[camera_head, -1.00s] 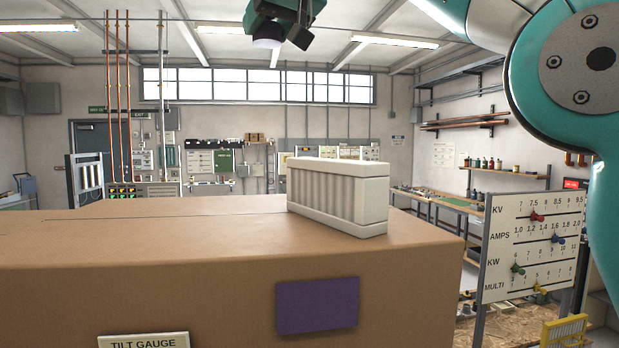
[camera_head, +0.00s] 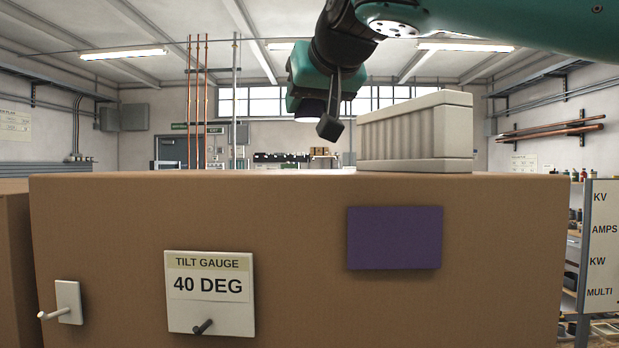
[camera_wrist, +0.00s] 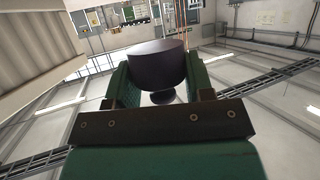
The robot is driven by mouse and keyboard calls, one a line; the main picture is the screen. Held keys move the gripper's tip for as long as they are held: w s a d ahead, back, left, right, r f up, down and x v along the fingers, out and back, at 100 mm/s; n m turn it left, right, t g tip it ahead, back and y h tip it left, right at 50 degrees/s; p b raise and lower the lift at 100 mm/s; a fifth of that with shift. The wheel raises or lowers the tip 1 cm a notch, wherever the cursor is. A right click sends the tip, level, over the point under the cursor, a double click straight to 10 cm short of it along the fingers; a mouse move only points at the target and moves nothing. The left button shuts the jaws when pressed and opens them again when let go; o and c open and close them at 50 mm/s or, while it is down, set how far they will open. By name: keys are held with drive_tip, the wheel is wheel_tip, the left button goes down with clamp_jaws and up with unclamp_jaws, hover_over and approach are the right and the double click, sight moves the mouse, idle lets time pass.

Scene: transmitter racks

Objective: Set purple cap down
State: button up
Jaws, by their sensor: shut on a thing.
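My gripper (camera_head: 318,118) hangs above the brown cabinet (camera_head: 300,260), left of the cream ribbed block in the head view. In the wrist view my gripper (camera_wrist: 157,84) has its green fingers on both sides of the purple cap (camera_wrist: 158,62), a dark cylinder, and is shut on it. A flat purple square (camera_head: 395,238) is on the cabinet front. I cannot tell how high the cap is above the cabinet top.
The cream ribbed block (camera_head: 415,135) stands on the cabinet top, close to the gripper; it fills the upper left of the wrist view (camera_wrist: 35,48). The cabinet front carries a tilt gauge plate (camera_head: 210,293) reading 40 DEG and a peg (camera_head: 61,305). The cabinet top left of the block looks clear.

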wheel_tip(320, 180, down, 8)
drive_tip(key=shift+r, duration=0.1)
idle(0.4)
drive_tip(key=o, duration=0.9)
drive_tip(key=shift+f+b, duration=0.2)
drive_tip(key=shift+b, duration=0.1)
drive_tip(key=shift+r, duration=0.15)
drive_tip(key=shift+s+r, duration=0.1)
drive_tip(key=shift+s, duration=0.1)
drive_tip(key=b+v, duration=0.2)
drive_tip(key=v, duration=0.9)
drive_tip(key=shift+s+d+r+b, duration=0.1)
drive_tip(key=shift+s+d+b, duration=0.05)
drive_tip(key=shift+s+b, duration=0.15)
